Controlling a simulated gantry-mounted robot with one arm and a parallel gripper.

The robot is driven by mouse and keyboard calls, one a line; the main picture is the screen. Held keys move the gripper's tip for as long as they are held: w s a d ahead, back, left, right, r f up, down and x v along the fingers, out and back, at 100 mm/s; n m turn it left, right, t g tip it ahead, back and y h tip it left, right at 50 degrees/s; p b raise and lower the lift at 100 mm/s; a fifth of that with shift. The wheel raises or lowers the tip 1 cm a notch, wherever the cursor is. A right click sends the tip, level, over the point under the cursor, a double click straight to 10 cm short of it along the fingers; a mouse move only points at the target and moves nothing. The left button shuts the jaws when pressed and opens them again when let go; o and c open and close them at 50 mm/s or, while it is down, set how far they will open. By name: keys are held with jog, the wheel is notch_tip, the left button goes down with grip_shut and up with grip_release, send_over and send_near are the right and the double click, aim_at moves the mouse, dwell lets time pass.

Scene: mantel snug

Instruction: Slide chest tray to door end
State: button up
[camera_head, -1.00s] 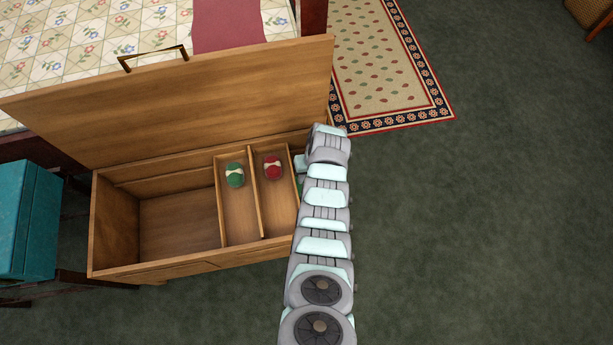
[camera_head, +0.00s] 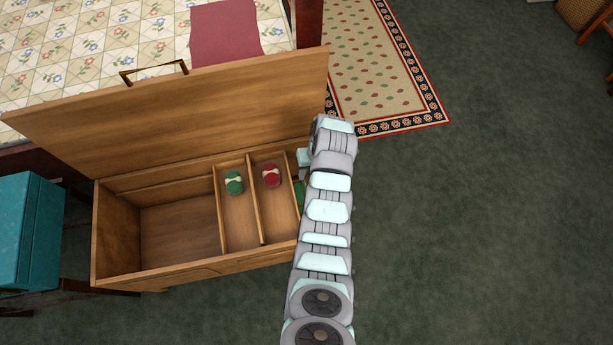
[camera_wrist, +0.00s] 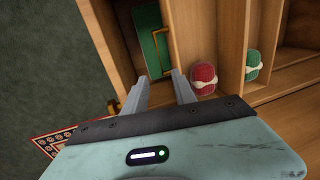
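The wooden chest (camera_head: 160,283) stands with its lid (camera_head: 180,110) raised. The divided wooden tray (camera_head: 238,222) sits in its right part; the left part is empty. One tray compartment holds a green rolled bundle (camera_head: 234,183) with a pale band, the other a red one (camera_head: 271,176); both also show in the wrist view, red (camera_wrist: 203,77) and green (camera_wrist: 253,63). My gripper (camera_wrist: 160,75) is open and empty, its fingers apart at the chest's right end, beside the red bundle's compartment. In the head view my arm hides most of the gripper and that end.
A green item (camera_wrist: 153,45) with a brass-coloured handle lies at the chest's right end. A teal box (camera_head: 25,230) stands left of the chest. A quilted bed (camera_head: 90,40) is behind the lid, a patterned rug (camera_head: 380,70) behind right.

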jog(key=shift+d+r, duration=0.15)
jog(key=shift+r, duration=0.75)
jog(key=shift+c, duration=0.3)
